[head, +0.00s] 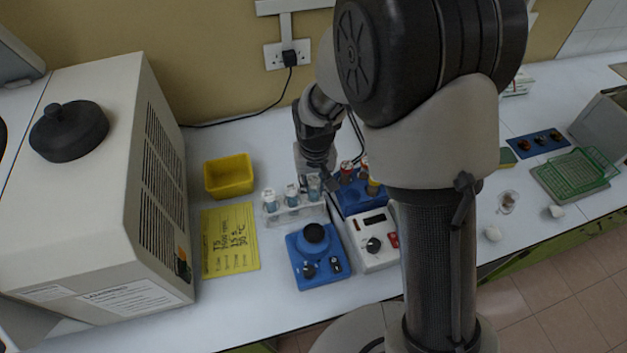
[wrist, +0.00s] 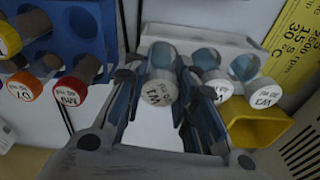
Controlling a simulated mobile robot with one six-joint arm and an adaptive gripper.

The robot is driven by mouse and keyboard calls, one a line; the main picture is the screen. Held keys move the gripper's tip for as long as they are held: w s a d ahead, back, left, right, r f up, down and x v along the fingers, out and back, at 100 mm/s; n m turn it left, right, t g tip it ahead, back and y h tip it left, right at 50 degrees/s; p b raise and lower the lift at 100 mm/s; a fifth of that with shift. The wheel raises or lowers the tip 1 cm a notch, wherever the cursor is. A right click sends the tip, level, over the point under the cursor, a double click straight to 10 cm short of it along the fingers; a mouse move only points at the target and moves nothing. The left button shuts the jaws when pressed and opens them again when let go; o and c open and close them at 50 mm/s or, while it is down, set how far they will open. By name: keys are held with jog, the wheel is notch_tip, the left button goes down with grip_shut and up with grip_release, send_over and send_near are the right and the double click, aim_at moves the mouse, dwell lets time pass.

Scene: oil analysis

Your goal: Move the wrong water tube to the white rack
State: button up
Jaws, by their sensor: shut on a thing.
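My gripper (wrist: 157,88) is shut on a white-capped tube (wrist: 158,93), with a finger on each side of it. In the head view my gripper (head: 315,174) is over the right end of the white rack (head: 298,219). The held tube (head: 314,188) is upright there, in line with two other white-capped tubes (head: 270,203) (head: 291,195). Those two stand in the rack (wrist: 205,43) to the right of my gripper in the wrist view. The held tube's lower end seems to be at the rack; I cannot tell whether it is fully seated. The cap writing is hard to read.
A blue rack (wrist: 70,35) with red-, orange- and yellow-capped tubes stands close beside the white rack. A yellow bin (head: 229,176), a yellow note (head: 229,240), a blue device (head: 315,270) and a white device with a dial (head: 372,255) are nearby. A large machine (head: 90,190) stands left.

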jog(key=shift+f, duration=0.15)
jog(key=o, duration=1)
jog(key=r, duration=0.7)
jog(key=s+r, duration=0.1)
jog(key=r, duration=0.3)
jog(key=shift+s, duration=0.1)
jog(key=s+d+r+t, duration=0.2)
jog(key=s+d+r, duration=0.4)
jog(key=s+r, duration=0.5)
jog(key=shift+m+t, duration=0.5)
jog(key=shift+t, duration=0.1)
jog(key=s+d, duration=0.1)
jog(key=s, duration=0.2)
jog(key=s+d, duration=0.1)
jog(key=s, duration=0.3)
jog(key=s+d, duration=0.1)
jog(key=s, duration=0.3)
jog(key=shift+d+r, duration=0.3)
